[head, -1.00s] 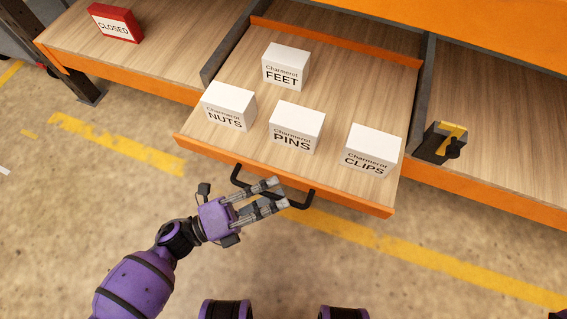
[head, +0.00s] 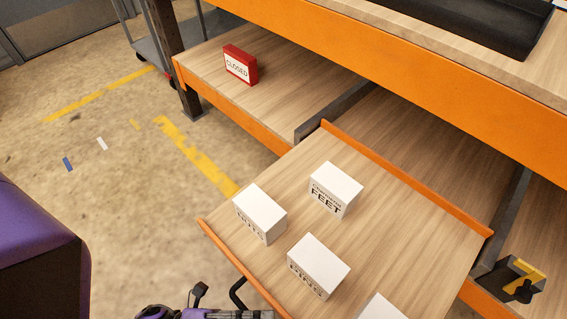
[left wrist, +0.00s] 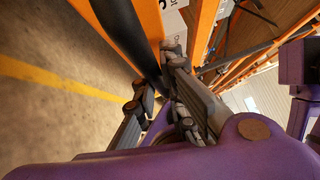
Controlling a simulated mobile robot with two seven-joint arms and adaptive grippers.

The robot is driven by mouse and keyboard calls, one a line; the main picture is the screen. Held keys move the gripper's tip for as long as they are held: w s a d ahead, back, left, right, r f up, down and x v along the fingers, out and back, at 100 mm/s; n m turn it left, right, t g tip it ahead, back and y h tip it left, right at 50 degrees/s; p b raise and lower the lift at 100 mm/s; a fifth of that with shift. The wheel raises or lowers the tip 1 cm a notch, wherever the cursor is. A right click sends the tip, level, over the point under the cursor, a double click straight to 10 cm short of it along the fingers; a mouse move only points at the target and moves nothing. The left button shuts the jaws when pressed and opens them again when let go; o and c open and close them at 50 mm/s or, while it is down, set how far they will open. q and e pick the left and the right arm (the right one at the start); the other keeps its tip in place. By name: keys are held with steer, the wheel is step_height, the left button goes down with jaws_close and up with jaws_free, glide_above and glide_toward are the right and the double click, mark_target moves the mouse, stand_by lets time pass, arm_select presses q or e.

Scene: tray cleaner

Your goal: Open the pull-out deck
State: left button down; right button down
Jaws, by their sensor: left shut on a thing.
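The pull-out deck (head: 400,240) is a wood-topped drawer with orange rims, standing well out from the shelf; its back rim is close to the shelf's front edge. Its black handle (head: 237,292) is partly visible at the bottom of the head view. The handle bar also shows in the left wrist view (left wrist: 135,35), running between the fingers. My left gripper (left wrist: 155,88) is shut on the handle; in the head view only its top shows at the bottom edge. My right gripper is not in view.
White boxes marked FEET (head: 335,190), NUTS (head: 260,212) and PINS (head: 318,266) stand on the deck, with another box (head: 380,308) cut off below. A red CLOSED sign (head: 240,65) stands on the left shelf. A black and yellow device (head: 510,283) is at right.

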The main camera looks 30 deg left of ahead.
arm_select(q)
steer(key=shift+a, duration=0.15)
steer(key=c, duration=1.8)
jaws_free()
steer(key=shift+s, duration=0.1)
steer(key=v, duration=1.2)
steer(key=shift+s, duration=0.1)
